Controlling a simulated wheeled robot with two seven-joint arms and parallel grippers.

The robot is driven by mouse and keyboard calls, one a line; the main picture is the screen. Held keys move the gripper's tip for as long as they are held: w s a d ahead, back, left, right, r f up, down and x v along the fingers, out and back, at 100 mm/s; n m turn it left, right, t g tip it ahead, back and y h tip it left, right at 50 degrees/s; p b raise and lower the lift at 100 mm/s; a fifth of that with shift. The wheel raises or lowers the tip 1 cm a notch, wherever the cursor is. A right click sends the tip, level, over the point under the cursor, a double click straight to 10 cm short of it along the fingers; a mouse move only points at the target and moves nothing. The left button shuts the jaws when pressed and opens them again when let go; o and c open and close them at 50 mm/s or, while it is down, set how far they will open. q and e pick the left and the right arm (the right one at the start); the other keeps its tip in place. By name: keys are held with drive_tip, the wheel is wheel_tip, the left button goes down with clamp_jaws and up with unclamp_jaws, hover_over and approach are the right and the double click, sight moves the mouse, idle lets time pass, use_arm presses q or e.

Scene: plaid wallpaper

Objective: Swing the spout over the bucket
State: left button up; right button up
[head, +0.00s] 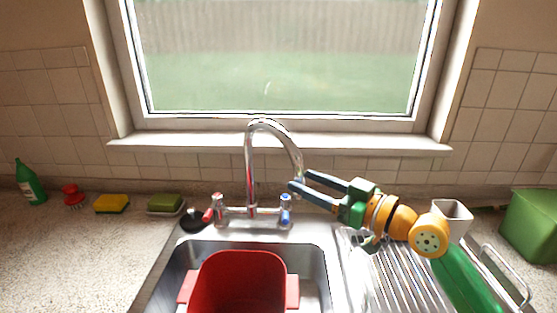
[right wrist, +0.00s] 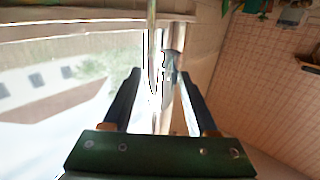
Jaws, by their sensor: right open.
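The chrome spout (head: 262,125) rises from the mixer tap behind the sink and curves over to the right, its end near my right gripper. The red bucket (head: 240,280) stands in the sink basin, in front of the tap and a little left of the spout's end. My right gripper (head: 298,181) is open, with its fingertips at the spout's downward end. In the right wrist view the spout (right wrist: 152,60) shows as a shiny upright strip between the two open fingers (right wrist: 163,95). I cannot tell whether they touch it. My left gripper is not in view.
Red and blue tap handles (head: 285,205) flank the spout's base. A draining board (head: 385,275) lies right, with a white cup (head: 452,215) and a green box (head: 532,225) behind. A green bottle (head: 29,182), red brush (head: 73,194) and sponges (head: 112,204) stand left. The window sill is clear.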

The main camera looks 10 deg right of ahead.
drive_tip(key=shift+w+a+r+p, duration=0.25)
drive_tip(key=shift+a+r+p, duration=0.15)
drive_tip(key=shift+a+p, duration=0.15)
drive_tip(key=shift+w+a+r+p, duration=0.25)
drive_tip(key=shift+a+r+p, duration=0.15)
drive_tip(key=shift+a, duration=0.1)
drive_tip(key=w+a, duration=0.1)
drive_tip(key=w+f, duration=0.1)
drive_tip(key=w, duration=0.1)
drive_tip(key=shift+a+p, duration=0.35)
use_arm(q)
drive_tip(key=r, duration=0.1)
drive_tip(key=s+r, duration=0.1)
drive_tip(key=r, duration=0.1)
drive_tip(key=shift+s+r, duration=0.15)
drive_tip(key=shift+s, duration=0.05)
use_arm(e)
drive_tip(key=shift+s+r, duration=0.1)
drive_tip(key=shift+s, duration=0.15)
clamp_jaws()
drive_tip(key=shift+d, duration=0.1)
